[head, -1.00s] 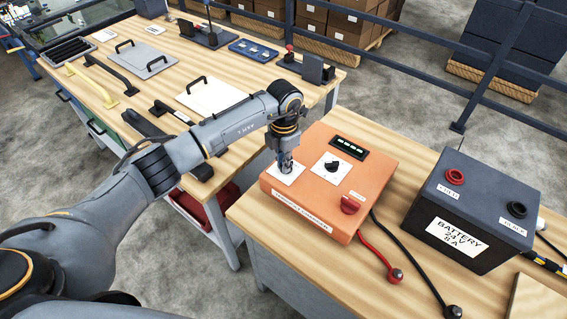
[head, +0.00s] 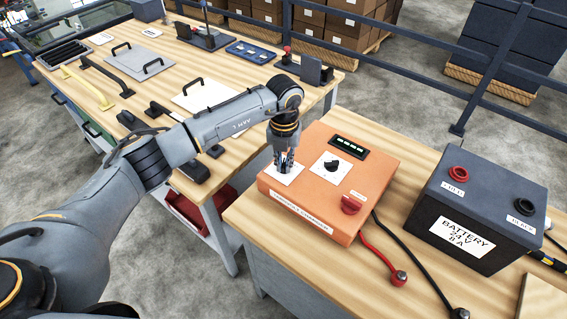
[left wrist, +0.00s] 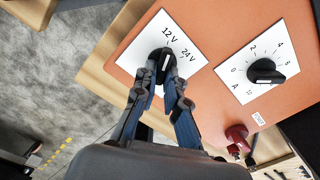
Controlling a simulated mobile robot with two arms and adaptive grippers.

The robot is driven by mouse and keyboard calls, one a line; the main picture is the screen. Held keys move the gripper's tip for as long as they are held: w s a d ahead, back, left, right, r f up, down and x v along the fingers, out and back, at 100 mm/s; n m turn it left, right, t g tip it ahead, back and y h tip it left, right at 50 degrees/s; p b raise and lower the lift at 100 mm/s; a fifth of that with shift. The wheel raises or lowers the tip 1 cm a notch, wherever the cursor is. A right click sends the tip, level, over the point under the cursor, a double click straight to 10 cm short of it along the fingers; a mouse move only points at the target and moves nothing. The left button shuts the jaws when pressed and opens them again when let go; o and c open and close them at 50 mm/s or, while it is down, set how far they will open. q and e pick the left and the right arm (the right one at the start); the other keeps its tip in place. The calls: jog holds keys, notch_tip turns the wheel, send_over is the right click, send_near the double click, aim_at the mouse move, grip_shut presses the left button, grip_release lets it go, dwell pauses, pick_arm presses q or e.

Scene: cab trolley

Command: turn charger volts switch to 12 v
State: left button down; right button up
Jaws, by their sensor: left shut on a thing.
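The orange charger (head: 318,215) lies on the near wooden bench. Its volts switch is a black knob (left wrist: 160,62) on a white plate (left wrist: 185,25) marked 12 V and 24 V, seen in the left wrist view. My left gripper (left wrist: 162,78) points down at this plate and is shut on the volts knob, one finger on each side. It also shows over the charger's left plate in the head view (head: 284,168). The fingers partly hide the knob, and I cannot tell for certain which mark it points to. My right gripper is not in view.
The charger also has an amps knob (head: 331,165), a green-lit display (head: 348,146) and a red knob (head: 351,204). Red and black leads run to the right, towards a dark battery (head: 475,210) marked 24 V. Another bench with handles and plates stands behind my left arm.

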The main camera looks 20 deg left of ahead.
aim_at(284, 165)
pick_arm(q)
jog(key=shift+w+r+n, duration=0.1)
jog(key=shift+n, duration=0.2)
jog(key=c, duration=1.4)
grip_release()
jog(key=shift+c, duration=0.2)
jog(key=shift+o, duration=0.2)
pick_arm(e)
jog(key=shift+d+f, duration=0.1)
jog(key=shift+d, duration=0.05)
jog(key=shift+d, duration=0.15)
pick_arm(q)
notch_tip(284, 165, up, 12)
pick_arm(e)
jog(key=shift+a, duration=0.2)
